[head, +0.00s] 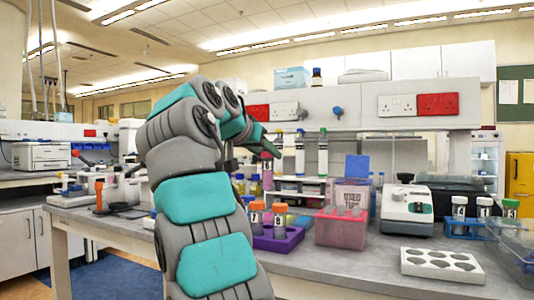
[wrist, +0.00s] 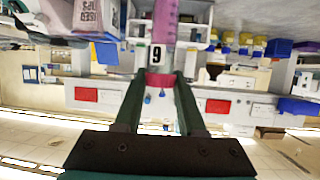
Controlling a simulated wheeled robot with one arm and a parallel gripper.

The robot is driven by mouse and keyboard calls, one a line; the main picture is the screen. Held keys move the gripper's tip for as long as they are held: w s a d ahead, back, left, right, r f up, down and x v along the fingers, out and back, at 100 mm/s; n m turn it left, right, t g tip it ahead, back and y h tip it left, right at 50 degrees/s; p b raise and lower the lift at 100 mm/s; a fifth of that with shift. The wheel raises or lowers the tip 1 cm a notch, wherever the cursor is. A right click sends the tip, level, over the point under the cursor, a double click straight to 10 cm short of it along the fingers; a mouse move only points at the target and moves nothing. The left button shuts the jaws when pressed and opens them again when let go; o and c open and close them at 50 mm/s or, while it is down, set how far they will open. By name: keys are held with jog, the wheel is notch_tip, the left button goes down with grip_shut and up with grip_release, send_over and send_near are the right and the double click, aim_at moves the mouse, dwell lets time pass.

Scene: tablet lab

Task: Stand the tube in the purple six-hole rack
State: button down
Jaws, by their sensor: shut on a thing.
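My gripper (wrist: 157,82) is shut on a tube (wrist: 163,25), gripping it around its magenta cap. The tube has a numbered white label and pink contents. In the head view the tube (head: 268,168) hangs about upright, above and behind the purple rack (head: 292,243). My gripper (head: 262,148) is partly hidden by my arm there. The purple rack stands on the bench just right of my arm. Two orange-capped tubes stand in it, marked 7 (head: 256,217) and 8 (head: 280,219). My arm hides the rack's left edge, and not all its holes can be made out.
A pink box (head: 340,232) with tubes stands right of the purple rack. Farther right are a grey-white instrument (head: 407,205), a white plate with round wells (head: 441,264) and a blue rack (head: 462,228) with capped tubes. Bare bench shows in front of the pink box.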

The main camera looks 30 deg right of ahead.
aim_at(265, 189)
jog(key=shift+f+b, duration=0.6)
jog(key=shift+f, duration=0.45)
notch_tip(265, 189, down, 5)
jog(key=b, duration=0.5)
jog(key=shift+f, duration=0.2)
jog(key=shift+f+b, duration=0.35)
jog(key=shift+b, duration=0.2)
jog(key=shift+f, duration=0.15)
jog(key=shift+f+b, duration=0.35)
jog(key=shift+b, duration=0.15)
jog(key=shift+f+b, duration=0.85)
dwell(0.4)
